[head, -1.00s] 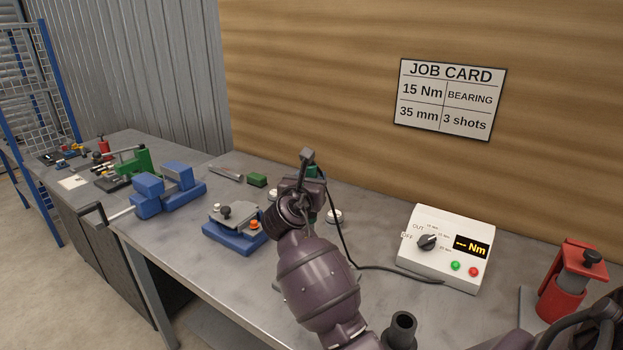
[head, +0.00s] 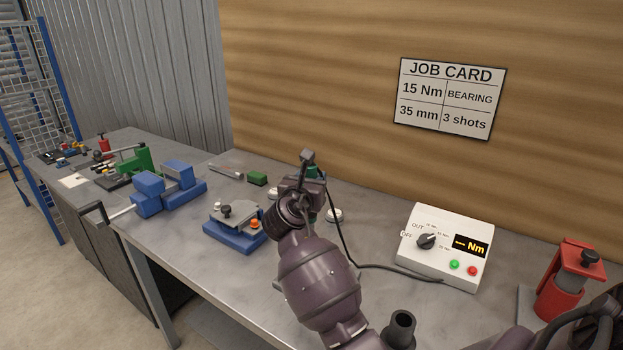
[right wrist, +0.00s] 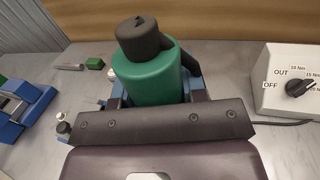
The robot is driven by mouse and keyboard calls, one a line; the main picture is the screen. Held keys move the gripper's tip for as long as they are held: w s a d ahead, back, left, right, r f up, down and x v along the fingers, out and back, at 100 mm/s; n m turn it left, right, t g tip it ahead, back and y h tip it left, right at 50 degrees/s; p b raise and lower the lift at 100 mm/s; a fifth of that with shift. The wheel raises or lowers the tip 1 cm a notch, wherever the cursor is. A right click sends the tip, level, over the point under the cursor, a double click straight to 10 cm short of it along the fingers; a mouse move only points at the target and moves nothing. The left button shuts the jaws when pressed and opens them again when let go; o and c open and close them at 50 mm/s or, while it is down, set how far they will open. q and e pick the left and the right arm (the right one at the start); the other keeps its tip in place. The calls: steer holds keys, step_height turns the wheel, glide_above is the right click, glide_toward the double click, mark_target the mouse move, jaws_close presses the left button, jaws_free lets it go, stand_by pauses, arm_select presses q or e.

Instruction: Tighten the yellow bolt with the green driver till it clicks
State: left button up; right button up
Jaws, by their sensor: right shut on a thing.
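My right gripper (head: 303,188) is shut on the green driver, above the middle of the bench. In the right wrist view the green driver (right wrist: 150,83) stands between the jaws, with a dark cap on top. In the head view only a sliver of the driver shows beside the gripper, and its lower end is hidden. I cannot make out a yellow bolt in either view. A grey fixture on a blue base (head: 230,240), with a black knob and an orange knob, sits left of the gripper. My left gripper is not in view.
A white controller (head: 420,262) with a dial and a display reading "--- Nm" stands to the right, a cable running to it. A red tool (head: 562,292) stands farther right. A blue vise (head: 150,205) and a small green block (head: 257,179) lie to the left.

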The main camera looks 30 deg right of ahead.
steer(key=shift+f+p, duration=0.15)
steer(key=shift+p, duration=1)
stand_by(1.4)
steer(key=shift+f, duration=0.35)
stand_by(0.9)
steer(key=shift+r, duration=0.1)
stand_by(0.5)
steer(key=shift+r, duration=3.7)
